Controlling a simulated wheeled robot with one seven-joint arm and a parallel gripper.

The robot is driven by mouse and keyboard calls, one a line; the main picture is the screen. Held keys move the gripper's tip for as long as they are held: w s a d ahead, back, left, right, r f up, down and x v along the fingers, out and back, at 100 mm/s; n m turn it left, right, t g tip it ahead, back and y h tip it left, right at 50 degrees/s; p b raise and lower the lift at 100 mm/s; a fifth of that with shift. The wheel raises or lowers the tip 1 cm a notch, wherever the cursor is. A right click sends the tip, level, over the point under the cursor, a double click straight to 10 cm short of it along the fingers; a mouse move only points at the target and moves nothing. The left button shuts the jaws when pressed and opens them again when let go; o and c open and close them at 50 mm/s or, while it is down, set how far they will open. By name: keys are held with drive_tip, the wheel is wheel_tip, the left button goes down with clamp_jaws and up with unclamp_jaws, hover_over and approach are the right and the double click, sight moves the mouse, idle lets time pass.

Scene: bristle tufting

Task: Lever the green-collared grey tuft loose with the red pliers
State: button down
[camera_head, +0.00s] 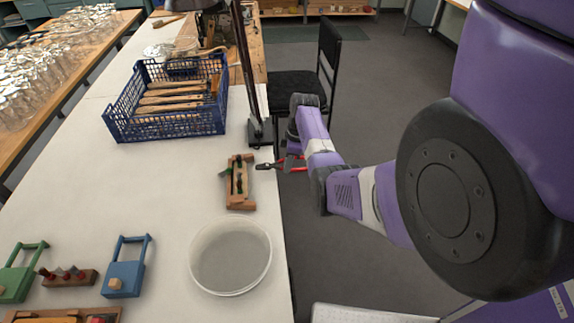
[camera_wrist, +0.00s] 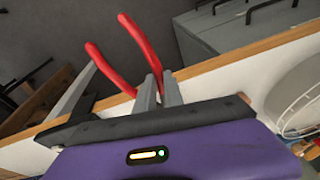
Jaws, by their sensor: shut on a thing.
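The red pliers (camera_head: 292,169) are held in my gripper (camera_head: 300,160) at the right edge of the white table, with their dark jaws pointing left toward a wooden block. The wooden block (camera_head: 240,199) stands near that edge and carries dark tufts. A small green piece (camera_head: 226,172), likely the green collar, shows at its left side; its grey tuft is too small to make out. The plier jaws look just right of the block; I cannot tell whether they touch it. In the wrist view, the red handles (camera_wrist: 135,55) rise beside my gripper fingers (camera_wrist: 159,88); the jaws are hidden there.
A dark lamp base (camera_head: 260,132) stands just behind the block. A blue crate (camera_head: 165,124) of wooden-handled brushes is behind left. A round translucent bowl (camera_head: 231,221) sits in front. Blue (camera_head: 124,279) and green (camera_head: 14,284) handled blocks are front left. White tabletop left of the block is clear.

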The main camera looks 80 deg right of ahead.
drive_tip(key=shift+w+p+v, duration=0.2)
drive_tip(key=shift+p+v, duration=0.65)
drive_tip(key=shift+v, duration=0.1)
drive_tip(key=shift+w+p+v, duration=0.15)
drive_tip(key=shift+p+v, duration=0.65)
drive_tip(key=shift+v, duration=0.15)
drive_tip(key=shift+a+r, duration=0.2)
drive_tip(key=shift+r, duration=0.9)
